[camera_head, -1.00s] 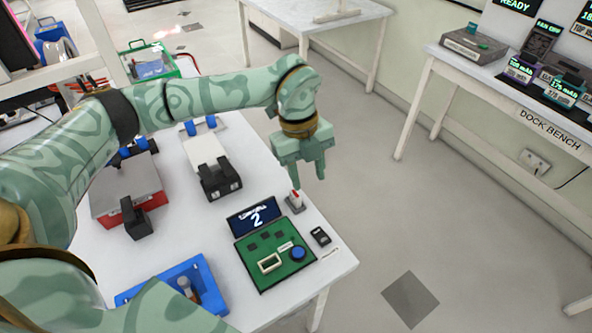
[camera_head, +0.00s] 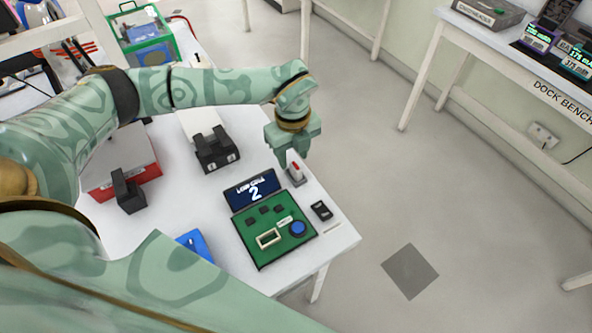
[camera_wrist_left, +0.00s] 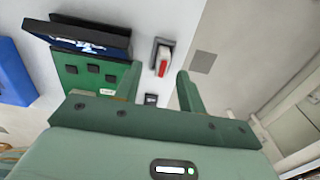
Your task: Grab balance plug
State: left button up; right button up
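A small white piece with a red top, likely the balance plug (camera_head: 296,171), stands in a dark grey holder near the right edge of the white table. In the left wrist view the white-and-red plug (camera_wrist_left: 162,62) shows between and ahead of the finger lines. My left gripper (camera_head: 293,159) is open and empty, pointing down just above and behind the plug. Its two fingers are apart in the left wrist view (camera_wrist_left: 160,78), with no visible contact on the plug. My right gripper is out of view.
A green board (camera_head: 273,238) with a blue knob and a dark display (camera_head: 252,190) reading 2 lie close by. A small black device (camera_head: 321,210) is near the table edge. A black-ended white block (camera_head: 217,150) and a red-and-white box (camera_head: 150,180) stand left.

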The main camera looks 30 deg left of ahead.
aim_at(295, 165)
pick_arm(q)
jog(key=f, duration=0.3)
jog(key=f+b, duration=0.1)
jog(key=shift+w+d+f, duration=0.15)
jog(key=shift+d+f, duration=0.05)
jog(key=shift+d, duration=0.05)
jog(key=shift+r, duration=0.1)
grip_shut()
